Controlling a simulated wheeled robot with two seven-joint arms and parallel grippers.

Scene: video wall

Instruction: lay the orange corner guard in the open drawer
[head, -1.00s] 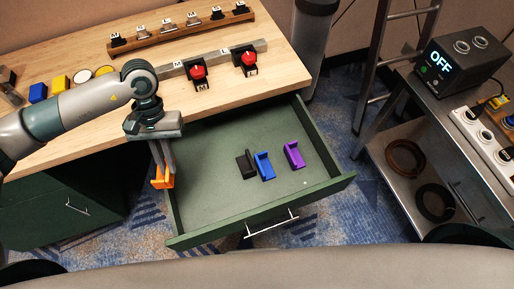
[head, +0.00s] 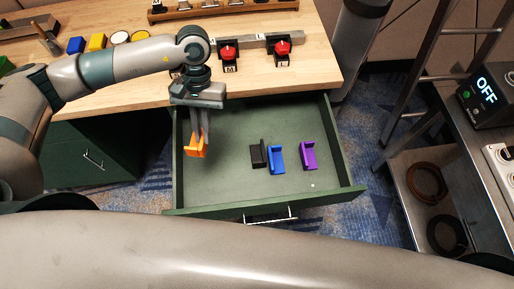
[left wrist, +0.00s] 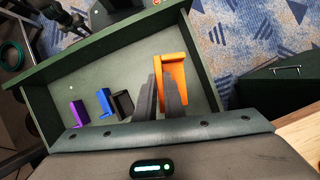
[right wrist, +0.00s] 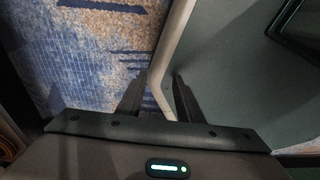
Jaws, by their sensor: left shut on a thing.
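The open drawer (head: 225,182) is green and pulled out below the wooden desk. My left gripper (head: 199,138) points down over its left part, shut on the orange corner guard (head: 195,150). The guard hangs at the fingertips inside the drawer's outline; its gap to the floor is hard to judge. In the left wrist view the guard (left wrist: 172,72) shows beside the fingers, with drawer floor around it. Black (head: 258,154), blue (head: 276,160) and purple (head: 308,155) guards stand in the drawer's middle and right. My right gripper (right wrist: 158,85) is open, with nothing between its fingers.
A metal cart (head: 405,185) and a ladder (head: 440,75) are to the right. The drawer floor left of the black guard is bare.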

